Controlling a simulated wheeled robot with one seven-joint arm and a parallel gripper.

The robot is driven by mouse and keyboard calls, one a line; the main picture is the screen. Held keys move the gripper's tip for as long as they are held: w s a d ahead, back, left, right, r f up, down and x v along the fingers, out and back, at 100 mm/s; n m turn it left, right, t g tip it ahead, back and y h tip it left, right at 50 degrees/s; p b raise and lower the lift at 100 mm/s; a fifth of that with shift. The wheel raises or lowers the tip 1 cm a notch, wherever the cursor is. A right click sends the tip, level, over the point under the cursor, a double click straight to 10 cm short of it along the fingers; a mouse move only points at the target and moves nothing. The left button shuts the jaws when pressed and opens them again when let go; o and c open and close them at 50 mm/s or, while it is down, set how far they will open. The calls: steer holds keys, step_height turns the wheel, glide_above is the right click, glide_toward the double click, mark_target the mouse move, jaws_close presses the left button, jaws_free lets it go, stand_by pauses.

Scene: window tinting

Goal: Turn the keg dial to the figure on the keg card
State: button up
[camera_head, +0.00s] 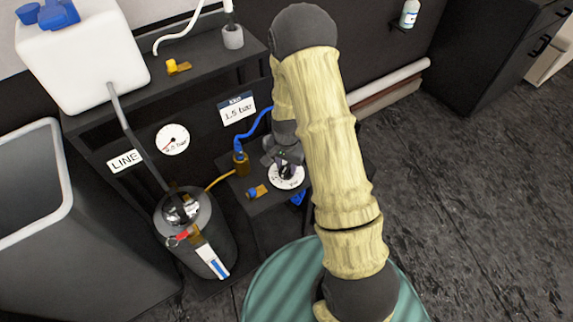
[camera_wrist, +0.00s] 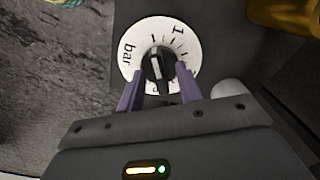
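The keg dial (camera_wrist: 130,75) is a white round face with dark ticks, a "1" and "bar". Its black knob (camera_wrist: 161,82) carries a white line lying nearly upright in the wrist view. My gripper (camera_wrist: 160,78) is open, with a purple finger on each side of the knob; a small gap seems to show on both sides. In the head view my gripper (camera_head: 284,157) is over the dial (camera_head: 287,179), hiding part of it. The keg card (camera_head: 238,111), white with a dark header, reads "1.5 bar"; its header is too small to read surely.
A round gauge (camera_head: 172,139) and a "LINE" label (camera_head: 125,161) are left of the card. A dark canister (camera_head: 205,246), a grey bin (camera_head: 45,205) and a white tank (camera_head: 80,58) stand at left. A blue hose (camera_head: 257,124) runs near my gripper. Floor at right is clear.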

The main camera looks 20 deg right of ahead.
jaws_close()
steer(key=shift+r+m, duration=0.1)
steer(key=shift+m, duration=0.3)
steer(key=m+p, duration=0.3)
steer(key=m, duration=0.2)
steer(key=shift+r, duration=0.1)
steer(key=m+p, duration=0.3)
steer(key=m, duration=0.3)
stand_by(0.4)
jaws_free()
